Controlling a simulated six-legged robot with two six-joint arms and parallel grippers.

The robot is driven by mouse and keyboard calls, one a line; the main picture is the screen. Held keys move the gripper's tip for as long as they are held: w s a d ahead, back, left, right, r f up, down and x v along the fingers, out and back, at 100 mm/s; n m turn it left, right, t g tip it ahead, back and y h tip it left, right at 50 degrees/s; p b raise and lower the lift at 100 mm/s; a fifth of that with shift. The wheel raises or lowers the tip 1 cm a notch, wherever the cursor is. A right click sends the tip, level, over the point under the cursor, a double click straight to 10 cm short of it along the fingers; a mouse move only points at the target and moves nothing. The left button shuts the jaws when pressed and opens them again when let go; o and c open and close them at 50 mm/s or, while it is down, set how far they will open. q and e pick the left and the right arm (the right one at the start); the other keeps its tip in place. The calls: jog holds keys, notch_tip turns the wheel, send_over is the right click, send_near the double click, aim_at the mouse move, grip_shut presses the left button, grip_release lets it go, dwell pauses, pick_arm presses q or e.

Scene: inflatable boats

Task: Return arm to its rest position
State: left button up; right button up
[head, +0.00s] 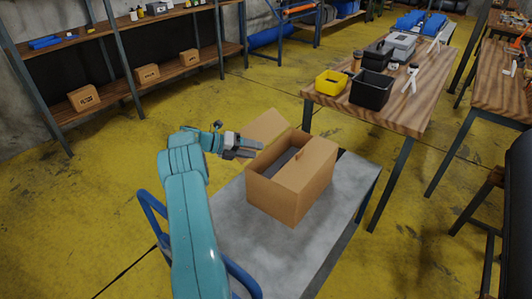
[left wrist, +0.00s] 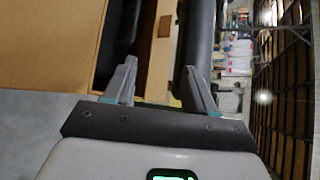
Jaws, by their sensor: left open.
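My left gripper (head: 245,146) is open, at the left rear of an open cardboard box (head: 278,198), close to its raised flap. No object shows clearly between the fingers. In the left wrist view the two fingers (left wrist: 160,78) are spread apart, with the box's brown cardboard (left wrist: 45,45) behind and to the left. A dark thing lies inside the box; I cannot tell what it is. My right gripper is not in view.
The box stands on a grey cart (head: 235,225) with a blue handle (head: 152,215). A wooden table (head: 400,112) behind holds a yellow bin (head: 331,84) and a black bin (head: 371,91). Shelves (head: 205,65) with small boxes stand at the left. Yellow floor is free between.

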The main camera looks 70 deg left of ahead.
pick_arm(q)
jog(key=shift+s+a+r, duration=0.1)
jog(key=shift+s+r, duration=0.05)
jog(key=shift+s, duration=0.2)
dwell(0.3)
